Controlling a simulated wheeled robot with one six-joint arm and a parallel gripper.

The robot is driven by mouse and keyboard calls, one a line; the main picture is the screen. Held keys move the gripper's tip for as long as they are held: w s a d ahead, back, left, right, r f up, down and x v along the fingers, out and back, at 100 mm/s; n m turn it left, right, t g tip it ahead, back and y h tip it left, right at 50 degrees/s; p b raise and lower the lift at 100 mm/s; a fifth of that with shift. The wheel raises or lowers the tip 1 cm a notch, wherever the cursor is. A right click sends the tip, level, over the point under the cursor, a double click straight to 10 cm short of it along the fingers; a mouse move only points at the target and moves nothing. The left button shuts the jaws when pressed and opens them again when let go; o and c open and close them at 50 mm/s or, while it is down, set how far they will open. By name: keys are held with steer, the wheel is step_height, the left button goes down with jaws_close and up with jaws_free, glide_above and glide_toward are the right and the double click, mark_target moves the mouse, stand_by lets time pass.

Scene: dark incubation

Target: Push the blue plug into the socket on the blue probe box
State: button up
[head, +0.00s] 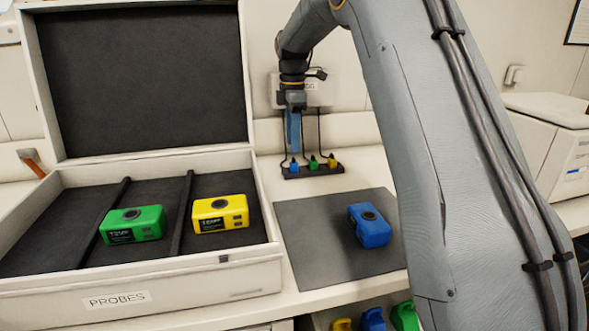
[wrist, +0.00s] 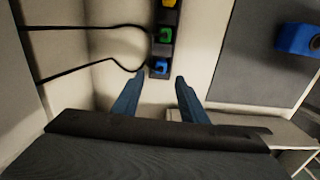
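The blue plug (head: 294,165) stands in the left slot of a black holder strip (head: 313,171) at the wall, with a dark cable rising from it. In the wrist view the blue plug (wrist: 159,67) lies just beyond the gap between my fingertips. My gripper (head: 293,150) has blue fingers and hangs pointing down over the plug; in the wrist view my gripper (wrist: 160,77) is open and empty. The blue probe box (head: 370,230) sits on a dark grey mat (head: 310,250), with a round dark feature on its upper face. The blue box also shows in the wrist view (wrist: 293,38), partly cut off.
Green (head: 313,162) and yellow (head: 332,160) plugs stand beside the blue one. An open white case (head: 150,293) at left holds green (head: 133,225) and yellow (head: 221,214) boxes. Several coloured things sit below the table edge. The mat left of the blue box is clear.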

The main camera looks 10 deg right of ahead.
mark_target(294, 160)
steer(key=shift+f, duration=0.9)
steer(key=shift+s+d+f+p, duration=0.1)
steer(key=shift+f+p, duration=0.7)
steer(key=shift+f, duration=1.85)
jaws_close()
